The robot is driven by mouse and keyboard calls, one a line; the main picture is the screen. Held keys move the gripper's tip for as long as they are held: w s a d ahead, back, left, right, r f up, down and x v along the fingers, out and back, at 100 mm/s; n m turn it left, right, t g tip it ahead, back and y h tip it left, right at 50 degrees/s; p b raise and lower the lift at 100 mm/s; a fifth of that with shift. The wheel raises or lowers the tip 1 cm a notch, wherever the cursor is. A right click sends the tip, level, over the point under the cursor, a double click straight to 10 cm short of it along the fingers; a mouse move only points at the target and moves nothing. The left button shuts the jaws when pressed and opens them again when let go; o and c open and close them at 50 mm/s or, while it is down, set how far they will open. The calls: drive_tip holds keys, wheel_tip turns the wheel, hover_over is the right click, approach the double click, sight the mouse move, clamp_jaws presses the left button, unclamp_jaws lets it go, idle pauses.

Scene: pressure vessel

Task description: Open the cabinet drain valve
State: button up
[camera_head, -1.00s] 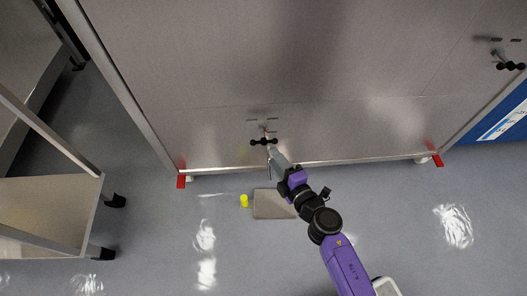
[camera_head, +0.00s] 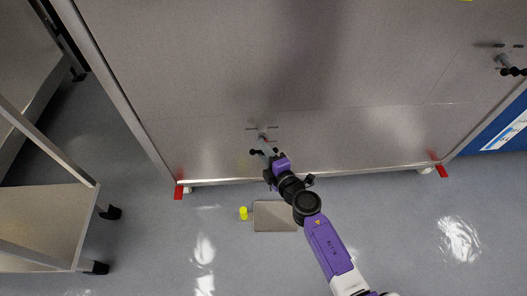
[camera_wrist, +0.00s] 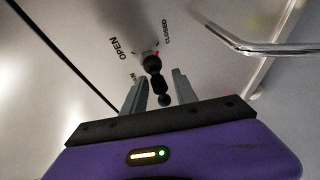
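The drain valve handle is a black bar with round knobs (camera_head: 255,152), low on the front of the grey steel cabinet (camera_head: 220,70). In the head view my gripper (camera_head: 267,150) is at the handle and covers part of it. In the wrist view the handle (camera_wrist: 157,76) runs between my two grey fingers, with my gripper (camera_wrist: 160,88) open around it and gaps visible on both sides. OPEN (camera_wrist: 119,48) and CLOSED (camera_wrist: 168,33) labels are printed on the panel behind. A small red mark (camera_wrist: 157,54) shows by the valve stem.
A second black handle (camera_head: 511,71) sits at the upper right of the cabinet. A flat grey plate (camera_head: 275,216) and a yellow cylinder (camera_head: 243,213) are on the floor below. A metal cart (camera_head: 45,210) stands at left. A bent metal bar (camera_wrist: 265,48) is at the right in the wrist view.

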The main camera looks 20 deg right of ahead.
drive_tip(key=shift+c, duration=0.2)
clamp_jaws()
